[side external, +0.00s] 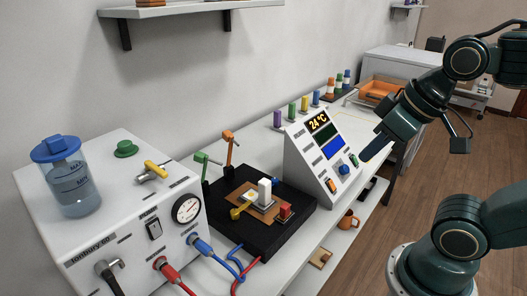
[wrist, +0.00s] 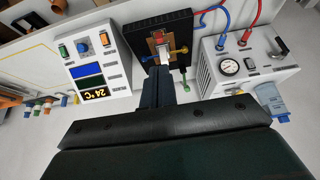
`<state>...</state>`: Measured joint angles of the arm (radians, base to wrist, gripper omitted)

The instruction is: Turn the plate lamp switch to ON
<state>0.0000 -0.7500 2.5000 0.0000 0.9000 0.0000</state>
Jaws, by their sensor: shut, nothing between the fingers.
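A sloped white console (side external: 304,165) with a "24 °C" display carries an orange switch (side external: 330,185), a blue knob (side external: 343,170) and a green switch (side external: 353,159) along its lower front. Their labels are too small to read, so I cannot tell which is the plate lamp switch. In the wrist view the console is upside down, with the orange switch (wrist: 63,51), blue knob (wrist: 84,43) and green switch (wrist: 104,39) visible. My gripper (side external: 366,156) is shut and empty, just right of the console. In the wrist view my gripper (wrist: 157,74) is beside the console, pointing toward the black plate.
The black plate (side external: 227,228) bears a wooden stage, a white block, a red block and a yellow lever. A white box (side external: 110,215) with gauge, rocker switch (side external: 154,229) and cables stands left. Coloured pegs line the bench behind the console. Right of the bench is open floor.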

